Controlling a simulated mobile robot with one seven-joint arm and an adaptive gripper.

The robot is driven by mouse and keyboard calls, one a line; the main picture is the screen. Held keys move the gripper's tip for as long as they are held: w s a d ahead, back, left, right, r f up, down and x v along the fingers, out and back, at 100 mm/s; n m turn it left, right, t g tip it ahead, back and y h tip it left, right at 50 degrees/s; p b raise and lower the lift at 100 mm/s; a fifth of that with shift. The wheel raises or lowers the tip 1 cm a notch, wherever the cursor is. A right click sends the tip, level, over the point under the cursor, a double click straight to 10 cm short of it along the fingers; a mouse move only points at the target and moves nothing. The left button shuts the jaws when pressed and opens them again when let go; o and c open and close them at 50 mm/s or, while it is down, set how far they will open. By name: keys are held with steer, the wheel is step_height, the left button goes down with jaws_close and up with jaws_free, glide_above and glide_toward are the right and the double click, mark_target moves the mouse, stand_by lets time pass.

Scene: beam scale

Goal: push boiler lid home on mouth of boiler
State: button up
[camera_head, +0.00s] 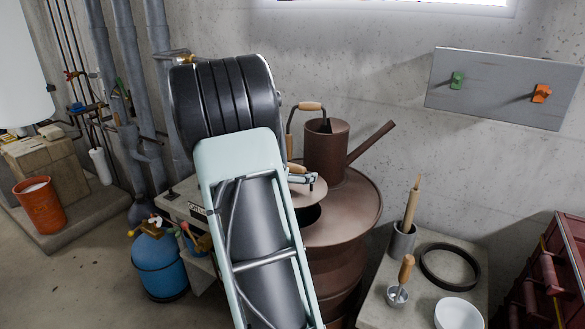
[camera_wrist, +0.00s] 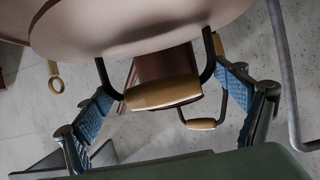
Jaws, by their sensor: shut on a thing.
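The boiler (camera_head: 352,222) is a wide brown vessel right of my arm in the head view. Its mouth (camera_head: 309,216) shows as a dark opening, partly uncovered. The boiler lid (camera_head: 310,193) is a brown disc just above and behind this opening; it looks apart from the mouth, but the gap is hard to judge. My gripper (camera_head: 300,178) is at the lid, mostly hidden behind my arm. In the wrist view the lid (camera_wrist: 140,28) fills the top, and its wooden handle (camera_wrist: 165,93) lies between the blue-padded fingers of my gripper (camera_wrist: 165,100), which is shut on it.
A brown can (camera_head: 326,150) with a long spout and wooden handle stands on the boiler behind the lid. At right, a bench (camera_head: 425,308) bears a black ring (camera_head: 449,266), a white bowl (camera_head: 458,314) and wooden-handled tools. A blue tank (camera_head: 160,267) stands left.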

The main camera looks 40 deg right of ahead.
mark_target(292, 185)
steer(key=shift+a+r+p, duration=0.1)
steer(key=shift+r+p, duration=0.15)
steer(key=shift+p, duration=0.3)
step_height(292, 185, down, 6)
steer(key=b, duration=0.4)
steer(key=shift+f, duration=0.1)
steer(key=shift+r, duration=0.2)
steer(key=shift+f, duration=0.2)
stand_by(0.5)
steer(key=shift+f+b, duration=0.7)
steer(key=shift+f, duration=0.5)
steer(key=shift+s, duration=0.1)
